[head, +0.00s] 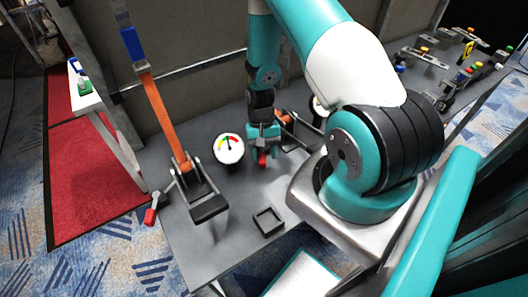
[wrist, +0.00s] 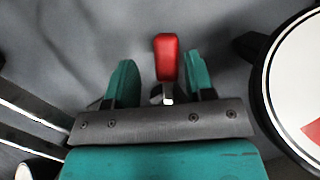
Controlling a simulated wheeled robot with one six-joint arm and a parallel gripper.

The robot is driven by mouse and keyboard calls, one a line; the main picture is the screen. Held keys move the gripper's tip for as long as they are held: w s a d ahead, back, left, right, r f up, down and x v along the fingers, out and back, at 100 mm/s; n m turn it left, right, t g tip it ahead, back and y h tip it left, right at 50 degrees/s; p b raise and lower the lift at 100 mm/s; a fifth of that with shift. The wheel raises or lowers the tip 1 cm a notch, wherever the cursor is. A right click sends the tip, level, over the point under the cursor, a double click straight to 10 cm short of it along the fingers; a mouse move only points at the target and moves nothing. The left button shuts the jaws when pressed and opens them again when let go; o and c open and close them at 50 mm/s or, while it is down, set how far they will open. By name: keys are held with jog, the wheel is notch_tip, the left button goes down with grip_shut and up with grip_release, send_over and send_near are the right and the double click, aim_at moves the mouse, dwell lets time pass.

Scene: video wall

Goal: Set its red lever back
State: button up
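A red lever (wrist: 166,57) with a thin metal stem shows in the wrist view, between the two teal fingers of my gripper (wrist: 160,66). The fingers stand apart, with a gap to the lever on each side; the right finger is nearer. In the head view the red lever (head: 263,160) shows just below my gripper (head: 262,150), beside a clamp-like device (head: 290,122) partly hidden by my arm. A second red lever (head: 150,216) sticks out at the table's left edge, beside a device with a raised orange arm (head: 165,115) and blue grip (head: 132,43).
A round gauge (head: 229,149) stands left of my gripper; a round white dial (wrist: 305,85) is close on the right in the wrist view. A small black tray (head: 268,221) lies on the grey table (head: 225,250). Another gauge (head: 318,106) is half hidden. A wall stands behind.

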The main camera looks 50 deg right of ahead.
aim_at(262, 150)
jog(key=b+v, duration=0.1)
jog(key=v, duration=0.6)
jog(key=shift+w+r, duration=0.15)
jog(key=shift+r, duration=0.05)
dwell(0.4)
